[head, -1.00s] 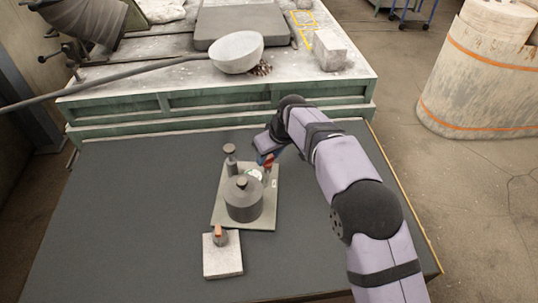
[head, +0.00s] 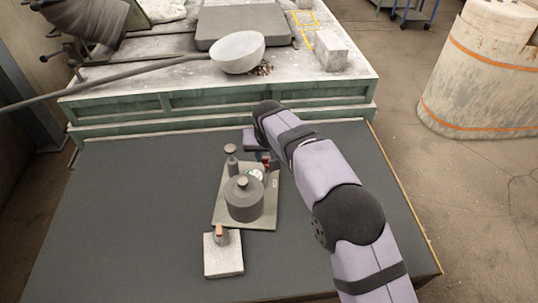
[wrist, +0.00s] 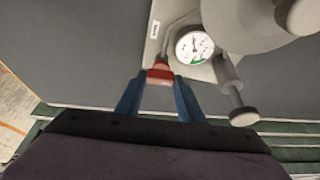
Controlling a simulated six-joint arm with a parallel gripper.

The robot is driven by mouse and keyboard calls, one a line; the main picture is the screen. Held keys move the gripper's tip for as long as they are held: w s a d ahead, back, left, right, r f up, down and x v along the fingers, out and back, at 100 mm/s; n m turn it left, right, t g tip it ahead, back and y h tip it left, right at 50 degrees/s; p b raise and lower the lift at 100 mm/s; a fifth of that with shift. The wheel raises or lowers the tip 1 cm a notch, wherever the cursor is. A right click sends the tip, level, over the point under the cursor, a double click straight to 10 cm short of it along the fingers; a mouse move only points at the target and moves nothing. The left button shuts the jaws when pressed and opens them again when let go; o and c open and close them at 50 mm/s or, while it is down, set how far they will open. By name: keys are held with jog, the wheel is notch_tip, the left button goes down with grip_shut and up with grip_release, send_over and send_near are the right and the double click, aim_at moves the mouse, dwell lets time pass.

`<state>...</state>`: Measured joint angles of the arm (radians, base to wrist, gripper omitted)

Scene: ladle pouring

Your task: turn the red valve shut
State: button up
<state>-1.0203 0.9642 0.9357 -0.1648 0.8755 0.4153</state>
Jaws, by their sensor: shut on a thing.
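The red valve handle (wrist: 160,74) sits at the end of a thin pipe beside a round pressure gauge (wrist: 194,46) in the wrist view. My gripper (wrist: 160,78) has its two blue fingers on either side of the red handle and is shut on it. In the head view the gauge (head: 257,174) stands on a pale base plate (head: 228,221) with a dark round vessel (head: 243,203). The red handle there is mostly hidden by my gripper and wrist.
A small knobbed cylinder (head: 231,163) stands at the plate's back left. A pale block (head: 223,262) with an orange-topped piece (head: 219,236) lies in front. A long-handled ladle (head: 238,53) rests on the green-sided bench behind. The dark table (head: 120,220) is clear on the left.

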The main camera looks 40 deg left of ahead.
jog(key=shift+m, duration=0.6)
jog(key=o, duration=1.1)
jog(key=shift+c, duration=0.2)
jog(key=shift+r, duration=0.1)
jog(key=b+v, duration=0.3)
jog(key=v, duration=0.4)
jog(key=shift+s+a, duration=0.1)
jog(key=w+d+f+m+g+h, duration=0.1)
jog(key=w+d, duration=0.2)
jog(key=d, duration=1.2)
jog(key=w+d+f+m+h, duration=0.15)
jog(key=w+d, duration=0.25)
jog(key=d, duration=1)
jog(key=s+d+f+m+g, duration=0.1)
jog(key=s+d+f+m, duration=0.1)
jog(key=s+d, duration=0.7)
jog(key=s+d+f+m+g, duration=0.1)
jog(key=s+d+f, duration=0.4)
jog(key=s+d, duration=0.5)
jog(key=d+m, duration=0.1)
jog(key=d, duration=0.3)
jog(key=shift+s+d+g, duration=0.25)
jog(key=shift+d+g, duration=0.05)
